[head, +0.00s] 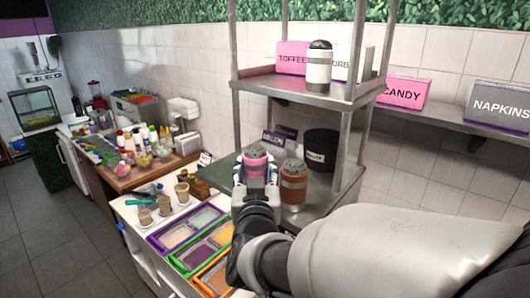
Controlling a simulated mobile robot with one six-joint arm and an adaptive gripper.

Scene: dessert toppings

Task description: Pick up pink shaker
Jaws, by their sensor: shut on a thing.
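The pink shaker (255,162) has a dark top and stands upright at the lower shelf of the metal rack. My gripper (256,172) is shut on the pink shaker, with a finger on either side of its body. The gripper hides the shaker's lower part, so I cannot tell whether it touches the shelf. A brown shaker (294,182) with a dark top stands close to the right of my gripper.
A black canister (321,151) and a dark labelled box (274,143) stand behind on the lower shelf (325,190). A white shaker (319,68) stands on the upper shelf (262,83). Rack posts (349,120) flank the space. Colourful topping trays (188,228) lie below left.

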